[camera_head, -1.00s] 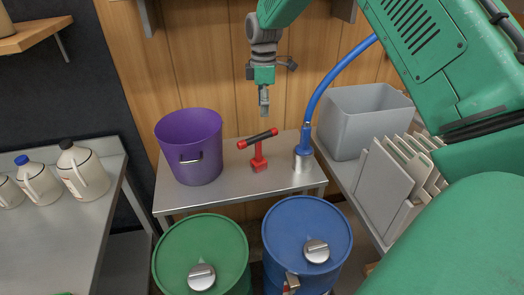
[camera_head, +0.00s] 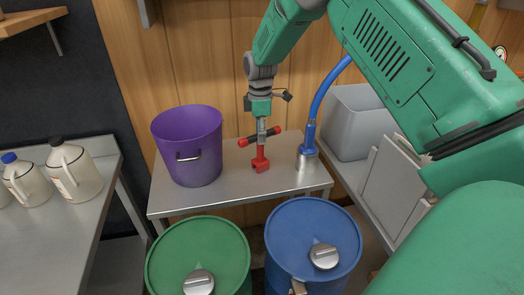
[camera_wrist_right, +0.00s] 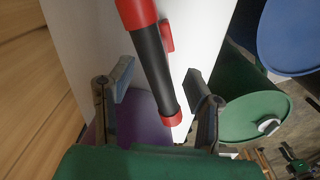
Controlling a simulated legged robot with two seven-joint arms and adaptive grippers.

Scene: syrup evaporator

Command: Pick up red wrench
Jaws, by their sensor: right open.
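The red wrench (camera_head: 260,162) stands on the metal table, with a red lower part and a black handle bar with red ends across its top. My right gripper (camera_head: 262,138) is at the top of the wrench, in front of or around its bar; the head view does not settle the depth. In the right wrist view, the black handle (camera_wrist_right: 156,68) runs between the two open fingers of my right gripper (camera_wrist_right: 160,90), with a gap on each side. My left gripper is not in view.
A purple bucket (camera_head: 190,150) stands left of the wrench on the table (camera_head: 225,195). A blue hose with a metal end (camera_head: 306,160) stands close on its right. Green (camera_head: 200,245) and blue (camera_head: 312,235) drums stand in front. A grey bin (camera_head: 355,125) is at right.

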